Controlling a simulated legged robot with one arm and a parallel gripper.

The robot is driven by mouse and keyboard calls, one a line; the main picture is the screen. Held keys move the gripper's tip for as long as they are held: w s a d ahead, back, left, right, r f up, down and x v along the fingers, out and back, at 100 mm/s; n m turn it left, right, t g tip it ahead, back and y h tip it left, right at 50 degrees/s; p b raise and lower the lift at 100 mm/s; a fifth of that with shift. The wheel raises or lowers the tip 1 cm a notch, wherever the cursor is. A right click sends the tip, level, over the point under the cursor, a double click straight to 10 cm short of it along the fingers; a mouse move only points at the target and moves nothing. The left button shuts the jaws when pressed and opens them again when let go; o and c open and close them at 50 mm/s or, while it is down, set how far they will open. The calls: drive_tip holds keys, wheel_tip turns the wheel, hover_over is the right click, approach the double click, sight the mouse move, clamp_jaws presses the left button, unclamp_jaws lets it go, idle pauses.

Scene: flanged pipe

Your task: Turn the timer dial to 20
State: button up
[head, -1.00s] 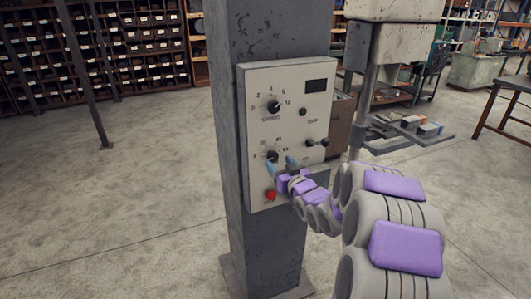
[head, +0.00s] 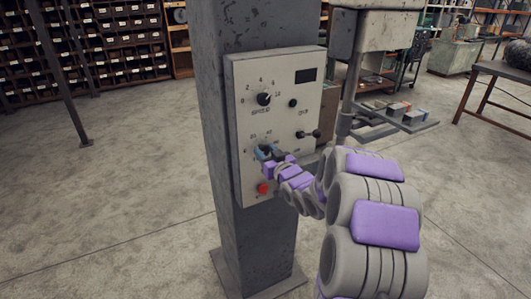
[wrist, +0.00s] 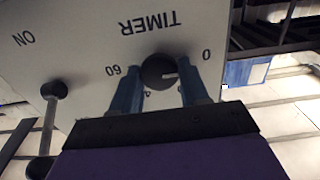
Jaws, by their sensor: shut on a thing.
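The timer dial (wrist: 158,70) is a round dark knob with a white pointer line, under the upside-down word TIMER in the wrist view. Its line points right, toward the 0 mark; the 60 mark is on the left. My gripper (wrist: 163,77) has a blue finger on either side of the knob and is shut on it. In the head view my gripper (head: 264,152) is at the lower dial of the pale control panel (head: 245,125). The fingers and wrist hide most of the dial there. The 20 and 40 marks lie partly behind the fingers in the wrist view.
A red button (head: 263,188) sits just below the gripper. The speed dial (head: 264,99) is above, a small black knob (head: 293,103) and a black lever (head: 308,134) to the right. The panel is on a grey column (head: 220,60). Floor is open on the left.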

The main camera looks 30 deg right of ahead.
drive_tip(key=shift+c, duration=1.1)
drive_tip(key=shift+r+p, duration=0.1)
drive_tip(key=shift+p, duration=0.35)
drive_tip(key=m+p, duration=0.1)
drive_tip(key=p, duration=0.1)
drive_tip(key=m+p, duration=0.2)
drive_tip(key=shift+d+r, duration=0.1)
drive_tip(key=shift+r, duration=0.1)
drive_tip(key=m+p, duration=0.2)
drive_tip(key=p, duration=0.1)
drive_tip(key=shift+m, duration=0.3)
drive_tip(key=m+p, duration=0.2)
drive_tip(key=shift+d+f+m, duration=0.1)
drive_tip(key=shift+f+m, duration=0.1)
drive_tip(key=shift+m, duration=0.1)
drive_tip(key=shift+m+p, duration=0.7)
drive_tip(key=shift+m, duration=1.1)
drive_tip(key=shift+f, duration=0.1)
